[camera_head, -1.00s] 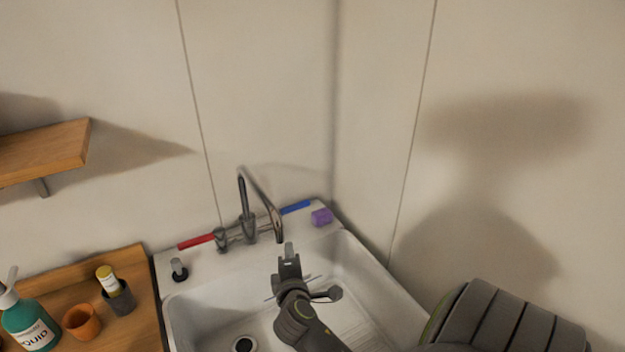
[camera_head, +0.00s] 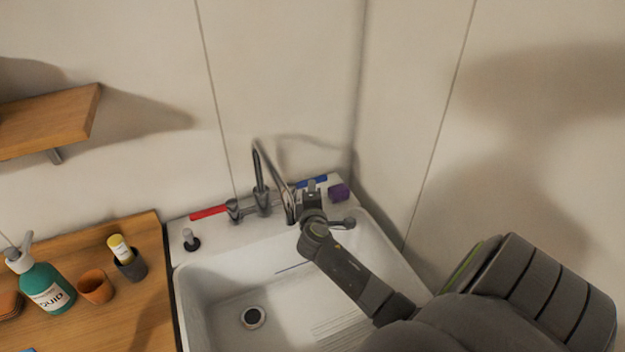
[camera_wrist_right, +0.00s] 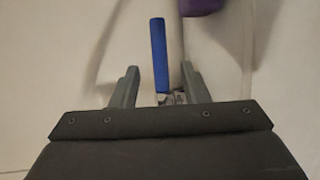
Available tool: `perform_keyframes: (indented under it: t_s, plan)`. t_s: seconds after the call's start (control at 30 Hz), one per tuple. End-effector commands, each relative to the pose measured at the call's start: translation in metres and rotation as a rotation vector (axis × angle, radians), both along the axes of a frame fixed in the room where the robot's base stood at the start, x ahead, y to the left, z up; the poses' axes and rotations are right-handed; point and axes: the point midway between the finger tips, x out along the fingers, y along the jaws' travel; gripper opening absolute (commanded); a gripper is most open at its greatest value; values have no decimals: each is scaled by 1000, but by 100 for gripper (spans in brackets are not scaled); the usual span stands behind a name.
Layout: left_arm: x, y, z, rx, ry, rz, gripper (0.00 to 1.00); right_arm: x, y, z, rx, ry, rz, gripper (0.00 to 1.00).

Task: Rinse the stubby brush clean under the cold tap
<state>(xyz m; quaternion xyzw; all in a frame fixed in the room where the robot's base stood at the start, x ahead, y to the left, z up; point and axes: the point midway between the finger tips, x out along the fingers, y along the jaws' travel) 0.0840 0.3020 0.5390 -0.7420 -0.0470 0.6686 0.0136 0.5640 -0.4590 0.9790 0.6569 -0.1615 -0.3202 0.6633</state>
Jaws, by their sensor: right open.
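The tap has a curved metal spout (camera_head: 259,165), a red lever (camera_head: 209,212) on the left and a blue lever (camera_head: 319,181) on the right. My right gripper (camera_head: 311,190) is at the blue lever, open. In the right wrist view the blue lever (camera_wrist_right: 159,55) stands upright between the spread fingers (camera_wrist_right: 160,72) of the right gripper, with gaps on both sides. I cannot make out the stubby brush in either view. My left gripper is out of view. I see no running water.
The white sink (camera_head: 225,290) has a dark drain (camera_head: 253,317). A purple block (camera_head: 339,192) sits on the rim right of the blue lever. A black-based knob (camera_head: 190,241) is at the left. A teal bottle (camera_head: 47,288), orange cup (camera_head: 95,286) and grey cup (camera_head: 131,267) stand on the wooden counter.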

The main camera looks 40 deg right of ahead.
Motion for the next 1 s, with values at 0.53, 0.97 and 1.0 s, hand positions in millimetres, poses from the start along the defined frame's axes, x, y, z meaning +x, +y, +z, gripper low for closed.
perform_keyframes:
  t_s: [0.53, 0.97, 1.0]
  plan:
    - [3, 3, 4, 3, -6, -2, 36, 52, -45, -14, -1, 1, -1, 41]
    - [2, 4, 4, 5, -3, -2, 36, 57, -50, -16, 0, 0, 0, 41]
    - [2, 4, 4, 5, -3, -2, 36, 57, -50, -16, 0, 0, 0, 41]
